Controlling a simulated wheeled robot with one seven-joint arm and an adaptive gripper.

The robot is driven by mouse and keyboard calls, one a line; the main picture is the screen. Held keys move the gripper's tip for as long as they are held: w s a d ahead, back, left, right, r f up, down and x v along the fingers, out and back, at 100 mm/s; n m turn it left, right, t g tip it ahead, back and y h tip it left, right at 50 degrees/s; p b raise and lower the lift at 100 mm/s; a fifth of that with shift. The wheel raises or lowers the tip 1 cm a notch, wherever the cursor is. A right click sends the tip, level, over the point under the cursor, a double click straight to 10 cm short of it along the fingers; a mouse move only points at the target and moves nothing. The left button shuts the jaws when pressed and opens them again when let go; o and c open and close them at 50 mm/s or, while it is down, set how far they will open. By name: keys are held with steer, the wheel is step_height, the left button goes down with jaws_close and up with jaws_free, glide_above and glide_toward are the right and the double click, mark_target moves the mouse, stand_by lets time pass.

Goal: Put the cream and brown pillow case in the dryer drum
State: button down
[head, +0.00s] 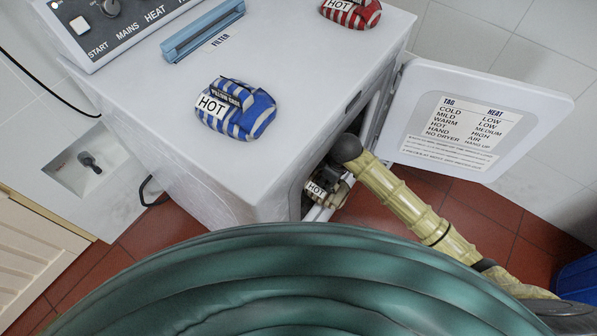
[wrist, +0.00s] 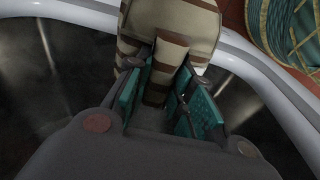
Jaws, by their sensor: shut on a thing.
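The cream and brown striped pillow case (wrist: 172,22) is pinched between the teal pads of my gripper (wrist: 165,85) in the wrist view. It overlaps the pale rim (wrist: 258,62) of the round dryer opening, with the dark drum interior (wrist: 55,80) to either side. In the head view my gripper (head: 323,180) is at the front opening of the white dryer (head: 165,125). The pillow case (head: 340,197) shows there only in part, with a white HOT tag. How far it is inside the drum cannot be told.
The dryer door (head: 480,115) is swung open to the right. A blue and white striped folded cloth (head: 258,112) and a red and white one (head: 364,14) lie on the dryer top. A blue bin (head: 580,280) stands at the lower right on red tiles.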

steer(key=w+a, duration=0.7)
steer(key=a, duration=0.3)
steer(key=shift+s+d+f, duration=0.1)
steer(key=shift+d+f, duration=0.05)
steer(key=shift+f, duration=1.4)
steer(key=shift+d+f, duration=0.1)
steer(key=shift+f, duration=1.45)
steer(key=shift+a+f, duration=0.2)
steer(key=shift+f, duration=0.15)
steer(key=c, duration=1.3)
jaws_free()
steer(key=shift+f, duration=0.1)
steer(key=shift+o, duration=0.2)
step_height(320, 180, up, 8)
steer(key=shift+s+d+f+p, duration=0.2)
steer(key=shift+d+p, duration=0.1)
steer(key=shift+d, duration=0.15)
